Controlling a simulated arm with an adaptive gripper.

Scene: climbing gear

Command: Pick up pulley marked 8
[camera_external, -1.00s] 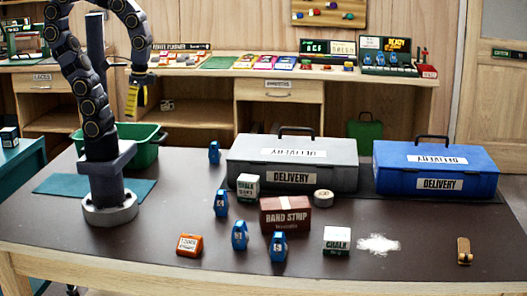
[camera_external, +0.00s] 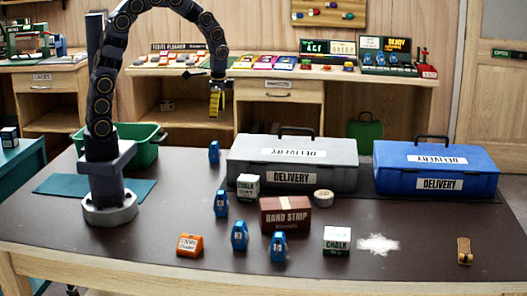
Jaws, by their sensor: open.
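Several blue pulleys stand on the dark table. One pulley (camera_external: 214,152) is at the back, left of the grey delivery box. Another pulley (camera_external: 221,203) stands left of the brown hand strip box. Two more, a pulley (camera_external: 239,236) and a pulley (camera_external: 279,247), stand nearer the front. Their marks are too small to read, so I cannot tell which is marked 8. My gripper (camera_external: 215,103) hangs open and empty, pointing down, high above the back of the table and above the rearmost pulley in the picture.
A grey delivery box (camera_external: 237,177) and a blue delivery box (camera_external: 437,198) stand at the back. The hand strip box (camera_external: 286,216), chalk boxes (camera_external: 337,241) (camera_external: 248,185), a tape roll (camera_external: 323,198) and an orange box (camera_external: 190,245) are close to the pulleys. A green bin (camera_external: 146,156) is behind my base.

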